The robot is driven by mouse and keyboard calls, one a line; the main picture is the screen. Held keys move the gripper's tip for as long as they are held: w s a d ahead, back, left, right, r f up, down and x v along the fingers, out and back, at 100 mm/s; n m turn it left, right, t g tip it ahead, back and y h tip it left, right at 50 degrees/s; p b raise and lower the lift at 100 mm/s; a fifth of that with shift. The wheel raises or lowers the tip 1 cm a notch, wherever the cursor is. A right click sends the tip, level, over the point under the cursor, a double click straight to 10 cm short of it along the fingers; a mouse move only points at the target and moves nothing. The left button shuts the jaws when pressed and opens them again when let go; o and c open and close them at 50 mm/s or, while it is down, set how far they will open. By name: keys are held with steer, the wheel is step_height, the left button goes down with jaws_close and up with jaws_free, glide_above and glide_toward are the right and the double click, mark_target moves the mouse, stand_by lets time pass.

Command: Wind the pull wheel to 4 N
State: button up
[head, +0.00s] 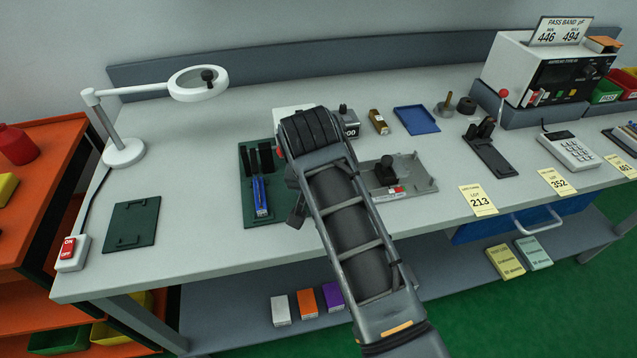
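My arm reaches over the bench from the lower right, and its end hides part of the bench. A dark piece at its left edge looks like part of my gripper (297,212); its fingertips cannot be made out. A grey fixture plate (420,184) with a black knob-like part (387,172) and a small red-and-white label lies just right of my arm, partly covered by it. I cannot tell whether this knob is the pull wheel. No force reading is legible. A dark green fixture (252,213) with black uprights and a blue piece (261,195) lies left of my arm.
A magnifier lamp (123,152) and a green plate (131,223) stand at left. Behind my arm are a brown block (379,122) and a blue tray (416,120). A lever device (490,150) and a boxed meter (545,75) are at right.

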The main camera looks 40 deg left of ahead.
steer(key=shift+m, duration=0.3)
steer(key=o, duration=1)
steer(key=shift+r, duration=0.1)
steer(key=v, duration=0.7)
steer(key=shift+s+r+b, duration=0.2)
steer(key=shift+r+b, duration=0.05)
steer(key=shift+b, duration=0.05)
steer(key=shift+s, duration=0.1)
